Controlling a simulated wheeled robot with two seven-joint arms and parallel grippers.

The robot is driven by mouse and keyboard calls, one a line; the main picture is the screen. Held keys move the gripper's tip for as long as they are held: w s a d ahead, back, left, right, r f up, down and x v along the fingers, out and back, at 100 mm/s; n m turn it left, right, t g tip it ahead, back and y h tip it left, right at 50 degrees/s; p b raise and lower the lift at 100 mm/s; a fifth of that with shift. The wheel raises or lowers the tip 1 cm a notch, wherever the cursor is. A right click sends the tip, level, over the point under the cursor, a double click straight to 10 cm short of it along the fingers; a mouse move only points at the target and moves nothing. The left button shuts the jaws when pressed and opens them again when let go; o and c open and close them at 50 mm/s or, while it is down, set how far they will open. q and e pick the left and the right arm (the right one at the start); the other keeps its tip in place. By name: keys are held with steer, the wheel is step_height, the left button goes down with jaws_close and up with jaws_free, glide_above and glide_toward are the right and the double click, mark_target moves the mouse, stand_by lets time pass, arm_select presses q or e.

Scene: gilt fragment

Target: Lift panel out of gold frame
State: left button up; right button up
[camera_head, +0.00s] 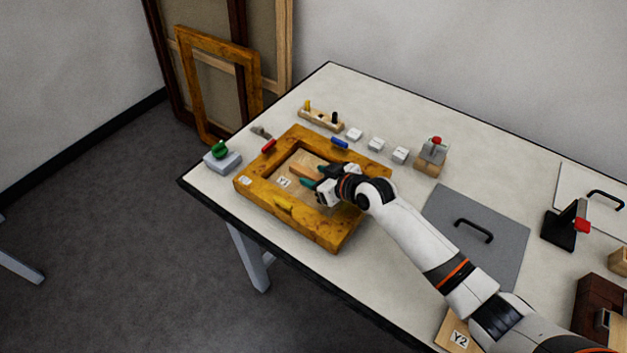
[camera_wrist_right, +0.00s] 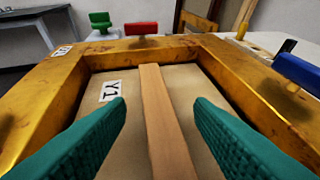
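The gold frame (camera_head: 338,236) lies flat on the table, and its rim (camera_wrist_right: 40,100) surrounds the panel in the right wrist view. The tan panel (camera_wrist_right: 88,98), labelled Y1, sits inside the frame opening with a wooden bar (camera_wrist_right: 163,125) running along it. The bar also shows in the head view (camera_head: 304,164). My right gripper (camera_head: 314,177) is over the opening with its teal fingers open, one on each side of the bar and apart from it. The arm hides part of the panel and frame in the head view. My left gripper is not in view.
A green-topped block (camera_head: 221,157) stands left of the frame. Small white blocks (camera_head: 376,145) and a wooden rack (camera_head: 321,119) stand behind. A grey plate with a handle (camera_head: 480,258) lies right.

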jaws_close()
steer(key=shift+r, duration=0.1)
